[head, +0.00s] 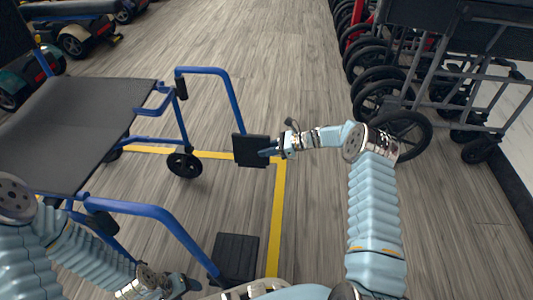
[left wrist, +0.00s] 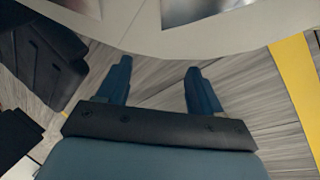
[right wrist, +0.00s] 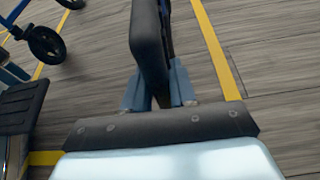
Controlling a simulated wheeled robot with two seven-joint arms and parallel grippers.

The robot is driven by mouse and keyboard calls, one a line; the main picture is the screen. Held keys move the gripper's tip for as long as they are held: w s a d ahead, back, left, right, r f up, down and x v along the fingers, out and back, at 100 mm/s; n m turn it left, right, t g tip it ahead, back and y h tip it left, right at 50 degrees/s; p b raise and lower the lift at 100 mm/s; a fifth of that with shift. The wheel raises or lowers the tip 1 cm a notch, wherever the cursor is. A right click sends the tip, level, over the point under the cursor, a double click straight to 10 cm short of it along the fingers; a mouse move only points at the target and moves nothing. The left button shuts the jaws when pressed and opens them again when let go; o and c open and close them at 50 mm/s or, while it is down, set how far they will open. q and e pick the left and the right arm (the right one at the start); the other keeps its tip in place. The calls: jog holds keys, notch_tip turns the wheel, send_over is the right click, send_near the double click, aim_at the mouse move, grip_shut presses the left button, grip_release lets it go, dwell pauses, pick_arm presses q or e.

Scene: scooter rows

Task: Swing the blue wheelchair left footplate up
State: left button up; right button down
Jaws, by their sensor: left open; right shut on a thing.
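The blue wheelchair (head: 75,130) stands at the left of the head view, facing right. Its left footplate (head: 251,148) is a black plate on the far blue leg tube. My right gripper (head: 271,152) is shut on this plate's edge. In the right wrist view the footplate (right wrist: 148,45) shows nearly edge-on between the fingers (right wrist: 157,92), looking tilted up. The other footplate (head: 236,257), black and ridged, looks flat, low at the near leg tube. My left gripper (head: 184,286) is open and empty near that tube; its fingers (left wrist: 160,88) are spread in the left wrist view.
A front caster (head: 185,164) of the wheelchair is left of the held plate. Yellow floor lines (head: 277,210) run beside the footplates. Folded dark wheelchairs (head: 440,75) line the right side, scooters (head: 72,35) the upper left. The floor between is clear.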

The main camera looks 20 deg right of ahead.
jog(key=shift+d, duration=0.1)
dwell(0.3)
jog(key=c, duration=1)
grip_release()
jog(key=p+v, duration=0.2)
jog(key=v, duration=1.1)
jog(key=shift+s+d, duration=0.15)
jog(key=shift+d, duration=0.15)
